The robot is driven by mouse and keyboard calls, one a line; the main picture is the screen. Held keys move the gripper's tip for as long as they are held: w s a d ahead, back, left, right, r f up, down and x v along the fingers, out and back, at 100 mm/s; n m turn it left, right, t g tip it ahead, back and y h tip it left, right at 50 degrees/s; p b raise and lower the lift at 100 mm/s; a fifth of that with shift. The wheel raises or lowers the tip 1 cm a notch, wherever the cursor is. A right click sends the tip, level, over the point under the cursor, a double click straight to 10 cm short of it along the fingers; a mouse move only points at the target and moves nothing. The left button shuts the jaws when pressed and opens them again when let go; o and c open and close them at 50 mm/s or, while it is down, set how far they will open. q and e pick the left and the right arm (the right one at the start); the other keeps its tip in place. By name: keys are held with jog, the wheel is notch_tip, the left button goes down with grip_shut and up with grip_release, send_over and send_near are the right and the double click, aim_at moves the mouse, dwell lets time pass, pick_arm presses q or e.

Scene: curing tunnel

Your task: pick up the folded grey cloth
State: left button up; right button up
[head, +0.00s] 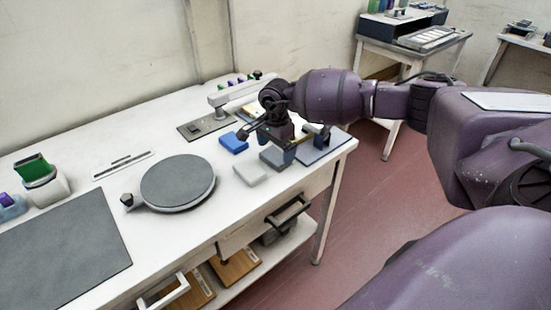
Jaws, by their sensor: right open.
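Two small flat grey pieces lie near the right end of the white table: a lighter one (250,174) and a darker one (273,157) just behind it to the right. Either could be the folded grey cloth; I cannot tell which at this size. My right gripper (267,143) is open, pointing down over the darker piece, with its fingers partly in front of it. I cannot tell whether it touches anything. My left gripper is not in view.
A blue folded piece (233,142) lies just left of my right gripper. A dark grey panel (325,148) lies at the table's right end. A round grey plate (178,182) stands to the left. The table's front edge is close to the grey pieces.

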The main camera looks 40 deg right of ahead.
aim_at(275, 155)
notch_tip(275, 155, down, 3)
jog(key=shift+a+r, duration=0.1)
jog(key=c, duration=0.6)
jog(key=shift+o, duration=0.2)
jog(key=shift+r, duration=0.15)
notch_tip(275, 155, up, 20)
jog(key=shift+p, duration=0.45)
